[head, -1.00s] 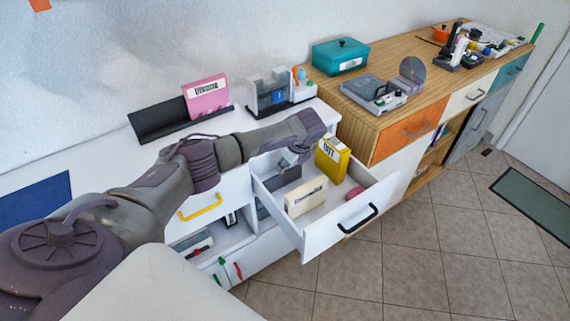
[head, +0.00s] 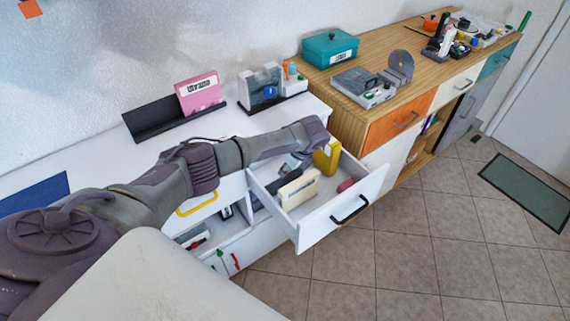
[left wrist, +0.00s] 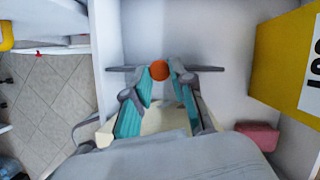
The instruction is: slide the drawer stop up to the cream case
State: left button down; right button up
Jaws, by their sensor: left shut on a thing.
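The open white drawer (head: 318,229) holds the cream case (head: 299,188), which stands near the middle. In the left wrist view the cream case (left wrist: 165,120) shows between and beside my fingers, partly hidden by the gripper. The drawer stop (left wrist: 122,69) is a thin grey bar across the drawer with a round orange knob (left wrist: 160,70). My left gripper (left wrist: 160,80) is shut on the knob, its teal pads at either side. In the head view my left gripper (head: 288,166) is partly hidden under my wrist. I cannot tell how wide the gap between stop and case is. My right gripper is not in view.
In the drawer a yellow box (left wrist: 282,55) stands at the right, partly behind my wrist in the head view, with a pink object (head: 346,185) near the front. A wooden cabinet (head: 345,119) adjoins on the right. A pink case (head: 200,93) stands on the white top.

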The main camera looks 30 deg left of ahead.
pick_arm(q)
jog(key=c, duration=1)
grip_release()
jog(key=v, duration=1.2)
